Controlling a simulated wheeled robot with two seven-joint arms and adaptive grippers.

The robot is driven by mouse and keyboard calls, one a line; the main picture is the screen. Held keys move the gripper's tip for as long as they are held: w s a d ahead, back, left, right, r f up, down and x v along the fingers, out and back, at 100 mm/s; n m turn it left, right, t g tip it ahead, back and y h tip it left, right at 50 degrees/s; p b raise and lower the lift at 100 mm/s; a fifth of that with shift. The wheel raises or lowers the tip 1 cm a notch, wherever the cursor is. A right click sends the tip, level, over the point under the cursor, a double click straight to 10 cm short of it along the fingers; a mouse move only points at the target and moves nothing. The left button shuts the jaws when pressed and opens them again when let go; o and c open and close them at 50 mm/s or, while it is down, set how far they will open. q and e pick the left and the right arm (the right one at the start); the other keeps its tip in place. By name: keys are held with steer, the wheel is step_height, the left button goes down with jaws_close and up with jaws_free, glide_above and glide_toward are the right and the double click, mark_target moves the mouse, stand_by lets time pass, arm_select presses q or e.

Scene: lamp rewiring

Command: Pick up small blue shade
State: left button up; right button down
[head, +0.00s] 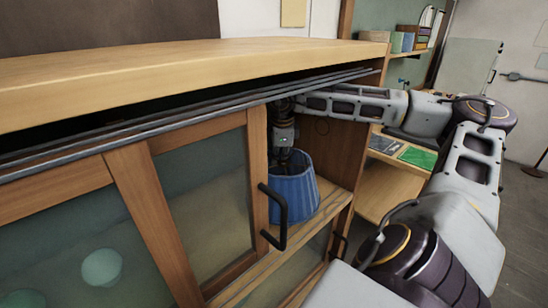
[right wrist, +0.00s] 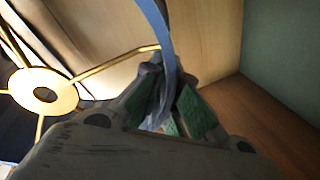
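The small blue shade (head: 290,195) is inside the open right end of the wooden cabinet, upright, with the door handle in front of part of it. I cannot tell whether its base touches the shelf. My right gripper (head: 287,158) reaches down to the shade's top from above. In the right wrist view the shade's blue rim (right wrist: 163,30) runs between the green finger pads of my right gripper (right wrist: 170,95), which look closed on it. The brass ring fitter (right wrist: 43,91) with its spokes shows at the left. My left gripper is out of view.
A sliding glass door with a black handle (head: 278,215) stands in front. Pale round shapes (head: 102,267) show behind the left glass. Open floor lies at the right.

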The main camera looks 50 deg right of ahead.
mark_target(296, 159)
steer(key=shift+s+d+b, duration=0.3)
steer(key=shift+s+d, duration=0.05)
steer(key=shift+s, duration=0.45)
steer(key=shift+s+d+b, duration=0.35)
steer(key=shift+s, duration=0.4)
steer(key=shift+s+d+b, duration=0.3)
steer(key=shift+s+d, duration=0.05)
steer(key=shift+s, duration=0.45)
